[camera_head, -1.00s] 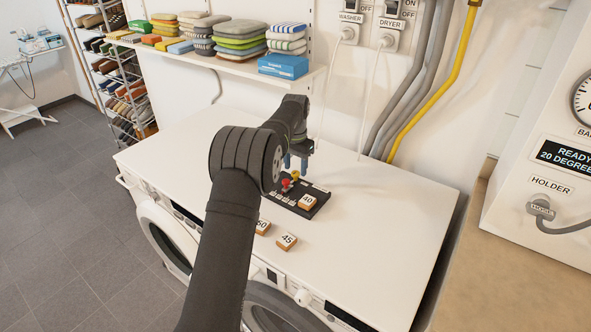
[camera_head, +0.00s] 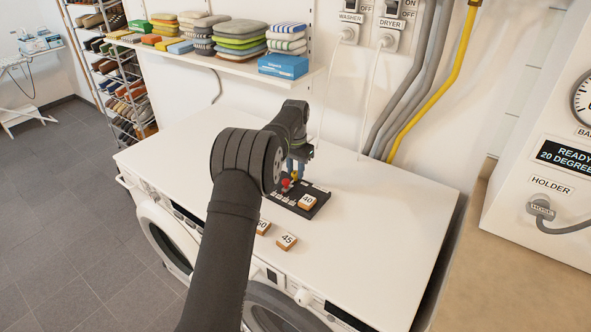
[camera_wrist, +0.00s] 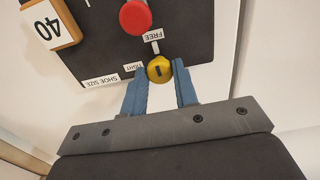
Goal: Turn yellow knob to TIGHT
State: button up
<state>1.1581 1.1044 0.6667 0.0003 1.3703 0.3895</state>
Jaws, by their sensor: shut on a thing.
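The yellow knob (camera_wrist: 159,69) sits at the edge of the black panel (camera_wrist: 190,25) in the wrist view. It has a dark mark on its top. The TIGHT label (camera_wrist: 133,67) is left of it and the FREE label (camera_wrist: 153,37) is above it. The blue fingers of my gripper (camera_wrist: 161,78) are around the knob, one on each side. In the head view, my gripper (camera_head: 296,165) is down over the back of the panel, and the yellow knob (camera_head: 295,175) shows just below the fingers.
A red knob (camera_wrist: 135,17) stands close to the yellow one. A wooden block marked 40 (camera_wrist: 50,24) sits on the panel. Blocks marked 45 (camera_head: 287,241) and 50 (camera_head: 263,227) lie on the white top (camera_head: 380,210). The right side is clear.

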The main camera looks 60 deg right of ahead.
jog(key=n, duration=0.9)
jog(key=shift+n, duration=0.3)
jog(key=n, duration=0.4)
jog(key=shift+n, duration=2)
jog(key=o, duration=1)
jog(key=shift+r, duration=0.1)
